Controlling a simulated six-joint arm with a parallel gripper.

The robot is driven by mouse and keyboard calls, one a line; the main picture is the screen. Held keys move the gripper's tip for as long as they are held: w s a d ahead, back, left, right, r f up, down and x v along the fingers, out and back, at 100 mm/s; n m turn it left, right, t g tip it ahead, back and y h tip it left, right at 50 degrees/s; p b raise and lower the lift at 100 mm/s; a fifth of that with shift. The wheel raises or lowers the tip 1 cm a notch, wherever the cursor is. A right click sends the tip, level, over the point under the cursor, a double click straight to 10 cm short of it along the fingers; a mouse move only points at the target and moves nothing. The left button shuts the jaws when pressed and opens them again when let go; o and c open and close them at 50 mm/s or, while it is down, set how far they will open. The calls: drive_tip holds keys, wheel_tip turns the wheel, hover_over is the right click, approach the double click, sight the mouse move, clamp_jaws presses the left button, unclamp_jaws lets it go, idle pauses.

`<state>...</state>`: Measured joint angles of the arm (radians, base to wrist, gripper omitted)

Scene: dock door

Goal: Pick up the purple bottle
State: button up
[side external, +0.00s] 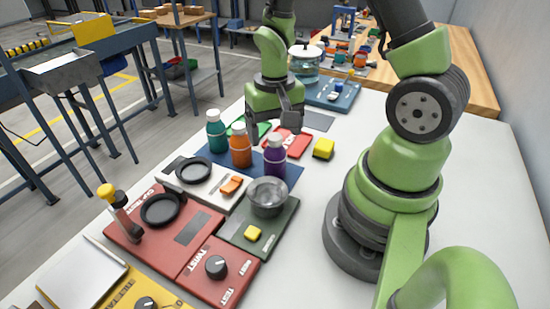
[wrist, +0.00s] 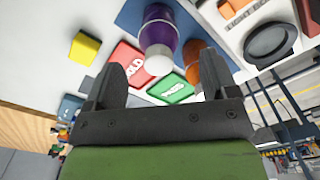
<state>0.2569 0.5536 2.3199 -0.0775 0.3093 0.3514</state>
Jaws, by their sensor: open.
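The purple bottle (side external: 275,157) with a white cap stands upright on a blue mat (side external: 290,175), at the right of a row of bottles. In the wrist view the purple bottle (wrist: 160,32) shows beyond the fingers, cap toward the camera. My gripper (side external: 278,125) is open and empty, above and behind the bottle in the side view, fingers apart. In the wrist view my gripper (wrist: 162,85) spans the lower middle, with the bottle's white cap just above the gap between its fingertips. The fingers do not appear to touch the bottle.
An orange bottle (side external: 240,148) and a teal bottle (side external: 216,132) stand close to its left.

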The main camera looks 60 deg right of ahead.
sight(275, 155)
drive_tip(key=shift+d+f, duration=0.15)
drive_tip(key=shift+f, duration=2.1)
drive_tip(key=c, duration=1.1)
